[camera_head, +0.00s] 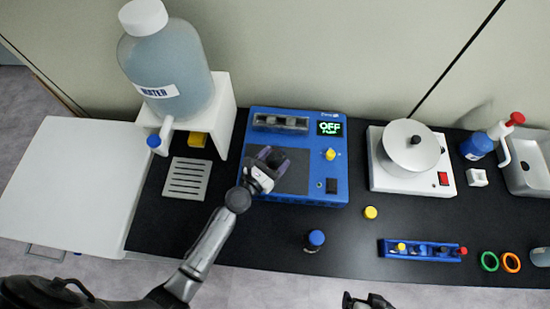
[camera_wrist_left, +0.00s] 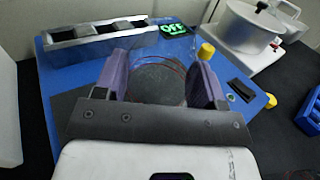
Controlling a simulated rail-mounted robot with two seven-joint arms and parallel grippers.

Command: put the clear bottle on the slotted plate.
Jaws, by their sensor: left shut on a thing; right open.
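The slotted plate (camera_head: 187,179) is a light grey square with dark slots, flat on the black bench below the water tank's spout. My left gripper (camera_head: 268,166) is over the blue device, right of the plate. In the left wrist view its purple fingers (camera_wrist_left: 162,78) are shut on a see-through thing (camera_wrist_left: 158,84) with thin reddish rim lines, which looks like the clear bottle. In the head view this thing hardly shows, and its height over the device is unclear. My right gripper (camera_head: 368,301) is open at the bottom edge, partly cut off.
A water tank (camera_head: 168,70) on a white stand (camera_head: 222,100) rises behind the plate. The blue device (camera_head: 325,180) shows OFF. A white machine (camera_head: 410,160) and a blue rack (camera_head: 422,251) stand to the right. A blue-capped bottle (camera_head: 315,240) stands near the front edge.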

